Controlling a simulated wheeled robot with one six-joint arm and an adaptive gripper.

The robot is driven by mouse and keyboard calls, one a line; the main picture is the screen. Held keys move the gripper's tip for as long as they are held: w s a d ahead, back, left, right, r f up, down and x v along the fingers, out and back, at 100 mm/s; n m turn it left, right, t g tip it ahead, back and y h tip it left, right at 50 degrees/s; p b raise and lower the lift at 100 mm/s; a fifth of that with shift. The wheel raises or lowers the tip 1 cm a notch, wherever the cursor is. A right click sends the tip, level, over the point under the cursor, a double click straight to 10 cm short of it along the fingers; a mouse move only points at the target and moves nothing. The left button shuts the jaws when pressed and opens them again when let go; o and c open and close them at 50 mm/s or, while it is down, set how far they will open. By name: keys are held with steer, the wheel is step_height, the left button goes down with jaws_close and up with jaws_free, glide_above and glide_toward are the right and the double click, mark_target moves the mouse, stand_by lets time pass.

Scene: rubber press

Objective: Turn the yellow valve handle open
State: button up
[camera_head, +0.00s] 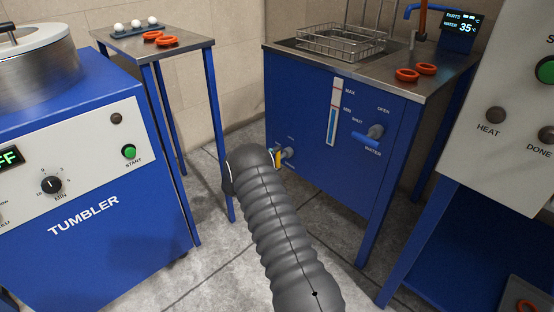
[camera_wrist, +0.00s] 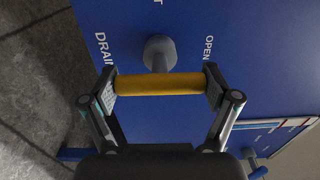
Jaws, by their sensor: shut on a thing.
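The yellow valve handle (camera_wrist: 160,84) is a short bar on a grey round stem (camera_wrist: 159,52) on the blue tank front. In the wrist view it lies crosswise, between the word DRAIN at left and OPEN at right. My gripper (camera_wrist: 160,88) is shut on it, with one finger pad against each end. In the head view a small bit of the yellow handle (camera_head: 277,158) shows beside my dark ribbed arm, which hides most of my gripper and part of the handle.
A blue WATER handle (camera_head: 366,139) sticks out to the right on the same tank (camera_head: 300,110). A side table (camera_head: 190,44) and the tumbler (camera_head: 90,190) stand to the left. A control panel (camera_head: 510,130) is at the right. Grey floor lies between.

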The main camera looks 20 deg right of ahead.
steer(key=shift+d, duration=0.1)
stand_by(0.3)
steer(key=o, duration=0.9)
steer(key=shift+a, duration=0.45)
steer(key=v, duration=1.1)
steer(key=shift+s+a, duration=0.15)
